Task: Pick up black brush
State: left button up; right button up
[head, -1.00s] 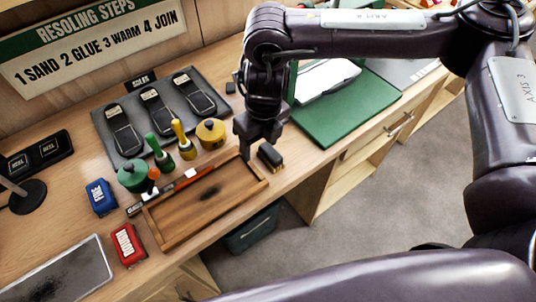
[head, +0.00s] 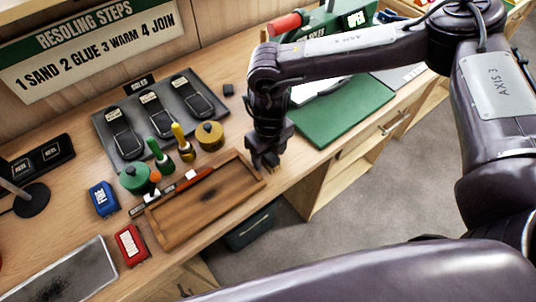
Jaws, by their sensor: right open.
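The black brush (head: 273,171) is at the front edge of the bench, just right of the wooden tray. Only a small tan and dark part of it shows below my right gripper, and the rest is hidden. My right gripper (head: 266,163) points down over the brush with its jaws open around or just above it. I cannot tell whether the fingers touch it. My left gripper is not in view.
The wooden tray (head: 207,205) lies close to the left of the gripper. A green mat (head: 345,112) lies to the right. A drop to the floor lies in front.

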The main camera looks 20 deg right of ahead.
jog(key=shift+c, duration=0.4)
jog(key=c, duration=1)
jog(key=shift+r, duration=0.1)
notch_tip(320, 180, up, 10)
jog(key=shift+f+b, duration=0.1)
jog(key=shift+b, duration=1.1)
